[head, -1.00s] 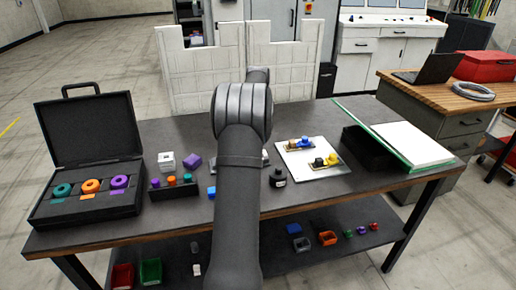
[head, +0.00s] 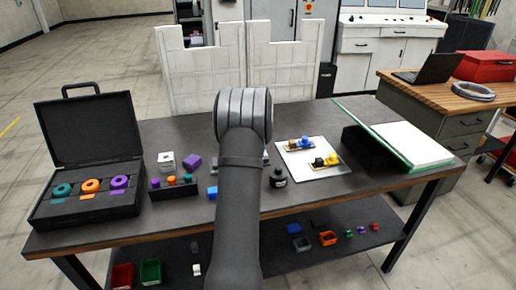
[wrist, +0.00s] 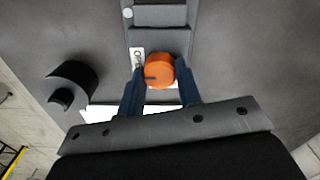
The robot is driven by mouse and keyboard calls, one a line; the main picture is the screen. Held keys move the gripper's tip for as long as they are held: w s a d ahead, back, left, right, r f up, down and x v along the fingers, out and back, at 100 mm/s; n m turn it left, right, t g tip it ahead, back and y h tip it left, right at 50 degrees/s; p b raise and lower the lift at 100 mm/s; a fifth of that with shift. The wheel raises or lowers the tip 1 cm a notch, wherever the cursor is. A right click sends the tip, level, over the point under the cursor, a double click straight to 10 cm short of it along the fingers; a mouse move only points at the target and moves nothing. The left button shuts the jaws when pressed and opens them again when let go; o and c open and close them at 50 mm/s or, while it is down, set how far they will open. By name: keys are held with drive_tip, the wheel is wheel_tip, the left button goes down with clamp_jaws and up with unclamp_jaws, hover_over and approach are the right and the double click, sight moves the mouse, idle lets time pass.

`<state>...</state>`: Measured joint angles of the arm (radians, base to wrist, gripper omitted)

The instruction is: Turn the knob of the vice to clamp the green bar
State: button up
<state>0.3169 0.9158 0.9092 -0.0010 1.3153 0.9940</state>
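In the wrist view an orange round knob (wrist: 160,71) with a dark mark sits at the end of a dark grey vice body (wrist: 160,15) with crosswise bars. The two dark blue fingers of my gripper (wrist: 160,78) stand on either side of the knob, very close to it. I cannot tell whether they touch it. A pale plate shows beside and below the knob. I cannot make out the green bar in either view. In the head view my arm hides the gripper, the knob and most of the vice.
An open black case (head: 85,215) with coloured rings and a small rack (head: 160,190) with coloured pegs stand to the left. The table front at right is clear.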

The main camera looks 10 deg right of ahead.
idle(0.3)
drive_tip(key=n, duration=0.9)
drive_tip(key=shift+n, duration=0.3)
drive_tip(key=n, duration=0.4)
drive_tip(key=shift+n, duration=2.1)
drive_tip(key=o, duration=1)
drive_tip(key=shift+c, duration=0.2)
